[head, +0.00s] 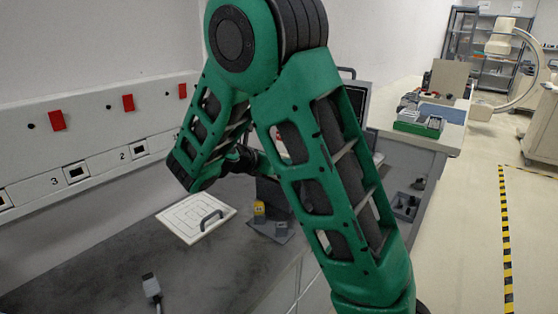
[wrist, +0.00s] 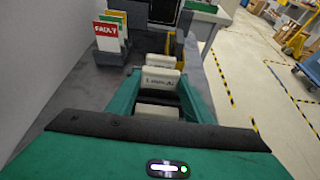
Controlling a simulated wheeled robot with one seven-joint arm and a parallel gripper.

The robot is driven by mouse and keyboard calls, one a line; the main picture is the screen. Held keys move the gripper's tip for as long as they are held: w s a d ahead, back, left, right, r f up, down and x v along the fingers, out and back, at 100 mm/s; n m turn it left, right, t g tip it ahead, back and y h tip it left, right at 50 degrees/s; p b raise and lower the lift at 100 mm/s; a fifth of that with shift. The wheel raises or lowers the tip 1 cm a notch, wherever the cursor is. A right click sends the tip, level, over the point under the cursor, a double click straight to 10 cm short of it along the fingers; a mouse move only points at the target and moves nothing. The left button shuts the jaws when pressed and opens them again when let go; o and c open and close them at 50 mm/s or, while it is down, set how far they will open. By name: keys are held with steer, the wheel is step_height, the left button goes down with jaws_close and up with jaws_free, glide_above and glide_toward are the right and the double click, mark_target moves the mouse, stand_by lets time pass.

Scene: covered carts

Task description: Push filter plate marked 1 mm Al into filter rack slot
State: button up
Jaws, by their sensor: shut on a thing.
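In the wrist view my gripper (wrist: 160,88) has its two green fingers on either side of a pale grey plate (wrist: 160,78), and is shut on it. The plate stands upright and carries small dark writing, too blurred to read surely. Another pale plate or block (wrist: 160,60) stands just beyond it, and a pale surface shows nearer, between the fingers. The filter rack's slot is hidden, so I cannot tell how far the plate sits in it. In the head view my arm covers most of the gripper's area.
A dark holder with coloured cards, the front one a red FAULT card (wrist: 107,36), stands left of the plates. In the head view a white board with a handle (head: 197,217) lies on the dark bench (head: 90,265). A yellow item (head: 259,208) stands beside my arm. Numbered sockets line the wall.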

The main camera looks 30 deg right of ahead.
steer(key=shift+f, duration=0.55)
steer(key=shift+r, duration=0.1)
step_height(320, 180, up, 8)
stand_by(2.1)
step_height(320, 180, down, 7)
stand_by(4.5)
